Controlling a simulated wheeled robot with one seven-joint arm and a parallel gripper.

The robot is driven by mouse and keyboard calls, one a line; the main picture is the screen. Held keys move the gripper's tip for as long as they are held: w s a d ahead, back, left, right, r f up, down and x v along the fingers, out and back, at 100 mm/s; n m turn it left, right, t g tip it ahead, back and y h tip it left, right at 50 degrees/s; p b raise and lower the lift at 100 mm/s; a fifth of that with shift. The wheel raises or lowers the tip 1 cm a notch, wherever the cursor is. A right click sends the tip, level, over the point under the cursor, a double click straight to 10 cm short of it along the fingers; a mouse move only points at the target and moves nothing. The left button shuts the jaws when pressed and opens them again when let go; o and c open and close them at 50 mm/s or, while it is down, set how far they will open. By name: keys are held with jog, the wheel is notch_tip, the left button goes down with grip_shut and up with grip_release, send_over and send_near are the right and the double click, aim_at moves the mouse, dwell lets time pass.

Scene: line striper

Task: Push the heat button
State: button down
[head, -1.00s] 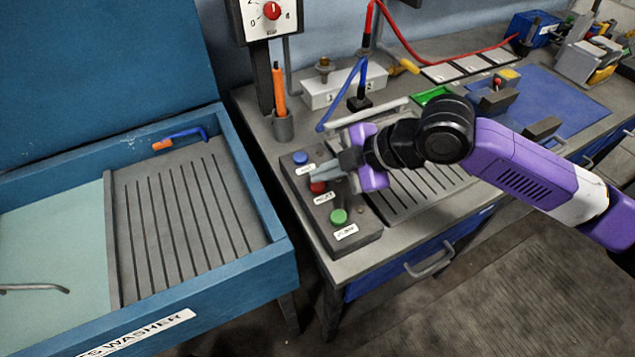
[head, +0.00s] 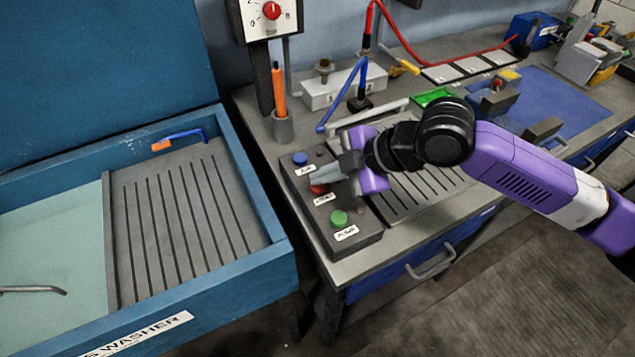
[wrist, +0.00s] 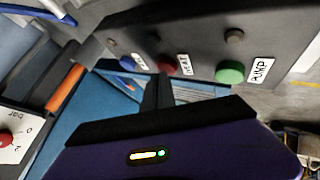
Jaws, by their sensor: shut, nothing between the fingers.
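The control box (head: 358,244) stands at the left end of the bench, with a row of three buttons. The red button (head: 318,190), labelled HEAT in the wrist view (wrist: 167,65), is in the middle. The blue button (head: 300,158) is beyond it, and the green PUMP button (head: 339,217) is nearer. My gripper (head: 312,181) is shut and empty. Its fingertips are at the red button and partly cover it in the head view. I cannot tell whether they touch it. In the wrist view the shut fingers (wrist: 157,85) point toward the red button.
A slotted tray (head: 405,205) lies right of the control box, under my arm. A holder (head: 283,128) with an orange-handled tool stands behind the box. A blue parts washer (head: 262,262) stands left of the bench. A gauge panel (head: 270,22) rises at the back.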

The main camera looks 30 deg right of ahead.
aim_at(323, 187)
dwell(0.4)
jog(key=shift+r+p, duration=0.35)
jog(key=shift+r, duration=0.45)
notch_tip(323, 187, up, 6)
jog(key=p, duration=0.3)
dwell(0.5)
